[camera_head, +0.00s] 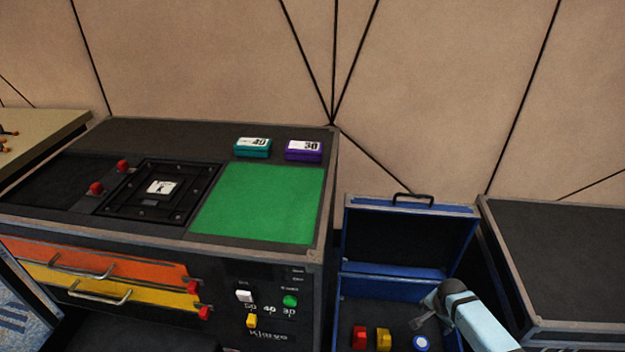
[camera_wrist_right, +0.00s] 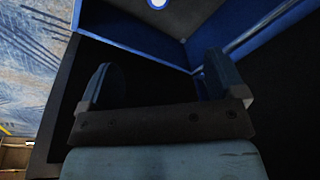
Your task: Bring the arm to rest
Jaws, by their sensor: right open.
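My right arm comes in from the lower right in the head view. Its gripper (camera_head: 427,312) is over the right side of the open blue case (camera_head: 398,287). In the right wrist view the right gripper (camera_wrist_right: 153,82) has its two fingers wide apart with nothing between them. Part of the blue case (camera_wrist_right: 258,30) shows beyond the fingers there. My left gripper is not in the head view.
The black console (camera_head: 200,243) fills the left, with a green panel (camera_head: 262,203), a teal box (camera_head: 253,147) and a purple box (camera_head: 304,150). The case holds a red block (camera_head: 359,338) and a yellow block (camera_head: 383,339). A dark cabinet (camera_head: 560,260) stands at right.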

